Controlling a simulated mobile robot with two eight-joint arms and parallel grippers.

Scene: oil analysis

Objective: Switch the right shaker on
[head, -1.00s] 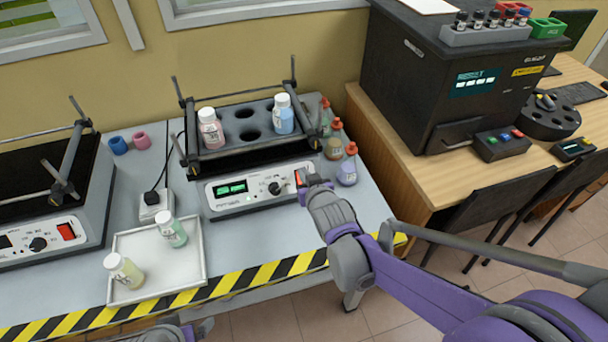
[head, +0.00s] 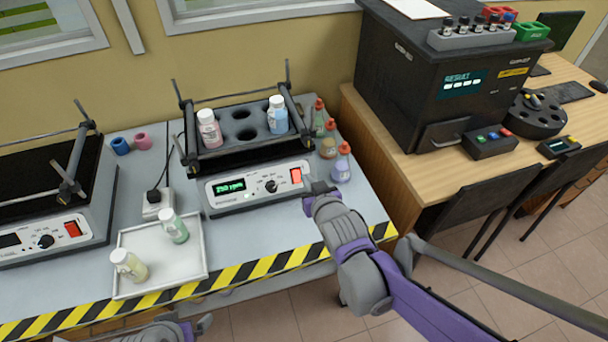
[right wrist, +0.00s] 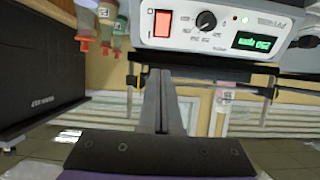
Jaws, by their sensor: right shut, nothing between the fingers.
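The right shaker (head: 222,203) stands on the grey bench with two capped bottles in its rack, a pink one (head: 209,129) and a blue one (head: 277,115). Its display (head: 229,186) is lit green and seems to read 250 rpm. Its red switch (head: 296,175) glows; in the right wrist view the lit switch (right wrist: 162,23) and the display (right wrist: 258,41) show upside down. My right gripper (head: 318,188) is shut and empty, just right of and in front of the switch, apart from it. Of my left arm only a part shows at the bottom edge; its fingers are not clear.
The left shaker (head: 70,243) has a dark display. A white tray (head: 192,263) holds two bottles. Several red-capped bottles (head: 341,168) stand close to the right of the shaker. A black analyser (head: 420,90) stands on the wooden desk. Striped tape marks the bench's front edge.

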